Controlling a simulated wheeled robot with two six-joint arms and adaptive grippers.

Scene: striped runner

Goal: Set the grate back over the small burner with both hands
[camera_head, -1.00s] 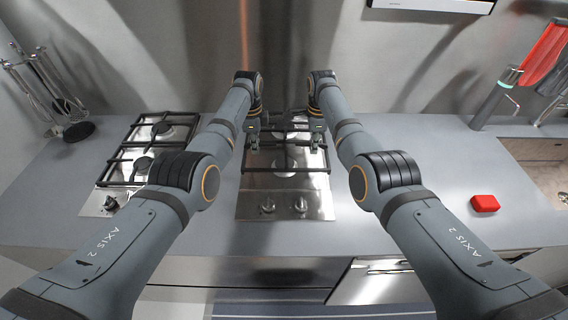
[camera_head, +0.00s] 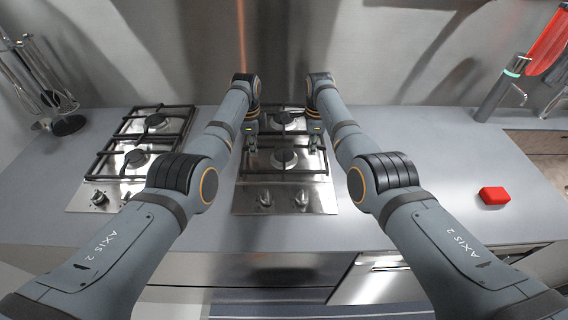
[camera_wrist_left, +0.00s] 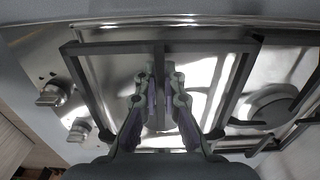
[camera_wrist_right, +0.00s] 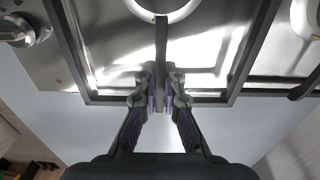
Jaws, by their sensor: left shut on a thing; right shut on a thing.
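The dark square grate (camera_head: 310,173) is over the front burner (camera_head: 284,158) of the middle steel hob (camera_head: 284,201). My left gripper (camera_head: 251,139) is shut on the grate's left side. My right gripper (camera_head: 314,141) is shut on its right side. In the left wrist view the left gripper (camera_wrist_left: 160,100) pinches a short inward bar of the grate (camera_wrist_left: 105,48). In the right wrist view the right gripper (camera_wrist_right: 160,95) pinches the opposite bar, and part of a burner ring (camera_wrist_right: 165,10) shows inside the frame. I cannot tell whether the grate touches the hob.
The rear burner (camera_head: 285,117) lies behind the grate. A second hob (camera_head: 135,160) with grates stands at the left. A red block (camera_head: 494,196) lies at the right on the counter (camera_head: 420,170). Utensils (camera_head: 55,100) hang at the far left. A wall rises behind.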

